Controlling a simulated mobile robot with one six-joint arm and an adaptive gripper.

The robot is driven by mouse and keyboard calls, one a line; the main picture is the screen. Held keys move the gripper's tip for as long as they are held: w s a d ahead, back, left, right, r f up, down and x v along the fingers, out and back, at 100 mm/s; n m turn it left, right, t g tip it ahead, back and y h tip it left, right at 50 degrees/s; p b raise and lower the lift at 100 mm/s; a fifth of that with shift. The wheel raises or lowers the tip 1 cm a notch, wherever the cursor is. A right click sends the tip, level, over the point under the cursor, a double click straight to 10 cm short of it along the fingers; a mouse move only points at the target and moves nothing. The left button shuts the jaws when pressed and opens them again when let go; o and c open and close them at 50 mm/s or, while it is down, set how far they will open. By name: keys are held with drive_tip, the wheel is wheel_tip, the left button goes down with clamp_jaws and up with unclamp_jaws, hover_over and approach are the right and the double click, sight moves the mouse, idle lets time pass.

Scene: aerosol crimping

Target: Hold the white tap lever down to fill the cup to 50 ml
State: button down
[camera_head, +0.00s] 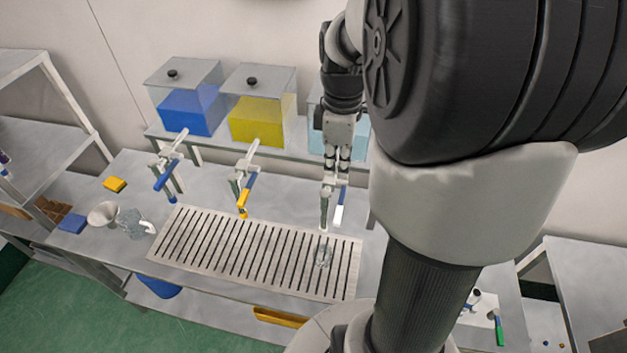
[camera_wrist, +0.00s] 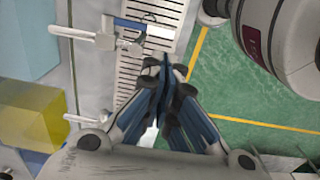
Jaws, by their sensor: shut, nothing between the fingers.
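The tap with the white lever (camera_head: 338,215) stands at the right end of the row, in front of the pale blue tank (camera_head: 359,143). Its lever also shows at the top of the wrist view (camera_wrist: 159,32), apart from the fingertips in that picture. A small clear cup (camera_head: 323,252) stands on the slotted drip tray (camera_head: 172,246) below this tap; its fill level is too small to tell. My gripper (camera_head: 337,171) is shut and empty, pointing down by the tap's upper part; in the wrist view its fingertips (camera_wrist: 166,65) meet. Whether it touches the tap cannot be told.
Taps with a blue lever (camera_head: 166,178) and a yellow lever (camera_head: 243,203) stand to the left, before the blue tank (camera_head: 187,110) and yellow tank (camera_head: 256,120). A clear jug (camera_head: 131,223) and a funnel-like vessel (camera_head: 103,213) stand left of the tray.

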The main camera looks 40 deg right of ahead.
drive_tip(key=shift+f, duration=0.1)
wheel_tip(320, 180, down, 14)
idle(0.5)
drive_tip(key=shift+w, duration=0.1)
